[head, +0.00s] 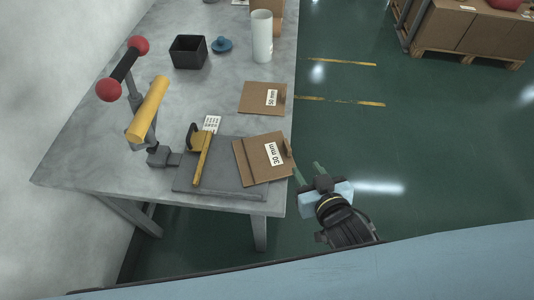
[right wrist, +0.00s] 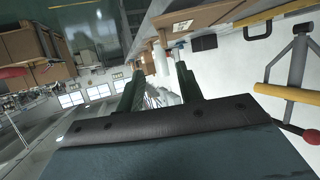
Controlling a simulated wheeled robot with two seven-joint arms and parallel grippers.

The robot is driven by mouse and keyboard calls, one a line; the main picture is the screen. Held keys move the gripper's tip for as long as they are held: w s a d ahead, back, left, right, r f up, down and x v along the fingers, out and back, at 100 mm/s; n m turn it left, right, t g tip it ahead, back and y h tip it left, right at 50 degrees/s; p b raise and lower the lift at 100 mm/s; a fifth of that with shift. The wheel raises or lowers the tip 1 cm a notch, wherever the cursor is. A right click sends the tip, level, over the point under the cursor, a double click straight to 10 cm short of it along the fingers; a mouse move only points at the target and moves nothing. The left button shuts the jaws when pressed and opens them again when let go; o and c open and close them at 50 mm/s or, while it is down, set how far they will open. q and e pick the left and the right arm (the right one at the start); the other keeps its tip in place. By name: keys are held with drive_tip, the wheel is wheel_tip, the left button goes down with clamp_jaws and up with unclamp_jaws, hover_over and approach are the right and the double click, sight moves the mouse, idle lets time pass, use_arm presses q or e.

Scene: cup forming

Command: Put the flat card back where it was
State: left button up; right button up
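A flat brown card marked "30 mm" (head: 250,152) lies tilted on the right part of a dark grey base plate (head: 225,189), with a small tab at its right edge. A second brown card marked "50 mm" (head: 255,97) lies flat on the table behind it. My right gripper (head: 307,168) is beside the right edge of the 30 mm card, past the table's edge. Its two fingers stand apart, also in the right wrist view (right wrist: 158,90), and I see nothing held between them. My left gripper is not in view.
On the grey table (head: 95,165) stand a lever press with a yellow bar (head: 149,108) and red knobs, a yellow-handled tool (head: 202,160), a black box (head: 188,52), a blue lid (head: 222,45) and a white cylinder (head: 262,38).

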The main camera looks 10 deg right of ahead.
sight(290, 152)
drive_tip(key=x, duration=0.7)
drive_tip(key=shift+s+b, duration=0.1)
drive_tip(key=shift+b, duration=0.3)
drive_tip(key=x, duration=0.3)
drive_tip(key=a+b+x, duration=0.1)
drive_tip(key=x, duration=0.1)
drive_tip(key=shift+f, duration=0.45)
clamp_jaws()
